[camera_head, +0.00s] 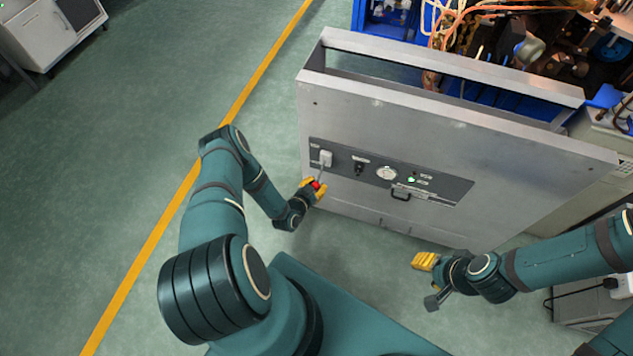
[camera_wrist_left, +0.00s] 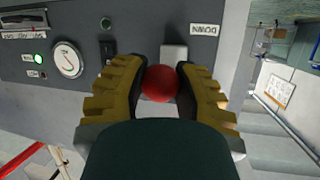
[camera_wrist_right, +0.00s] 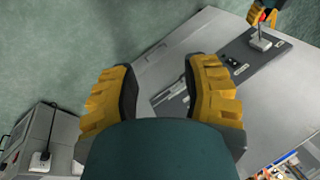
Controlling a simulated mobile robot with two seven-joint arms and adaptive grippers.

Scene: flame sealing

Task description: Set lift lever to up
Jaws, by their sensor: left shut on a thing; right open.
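The lift lever has a red ball knob (camera_head: 316,186) on a thin stem out of a pale base block (camera_head: 326,158), at the left end of a dark control panel (camera_head: 345,172). My left gripper (camera_head: 313,190) is shut on the knob. In the left wrist view the red knob (camera_wrist_left: 160,84) sits between both yellow-padded fingers, and a label reading DOWN (camera_wrist_left: 205,29) shows upside down beside the base. In the head view the stem runs from the base down toward the knob. My right gripper (camera_head: 424,261) is open and empty, below and right of the panel; its fingers show apart in the right wrist view (camera_wrist_right: 160,95).
The panel also carries a black switch (camera_head: 359,169), a round gauge (camera_head: 386,173), a green light (camera_head: 411,179) and a handle (camera_head: 400,195). The grey cabinet (camera_head: 540,160) stands close before both grippers. Open green floor (camera_head: 90,140) lies left.

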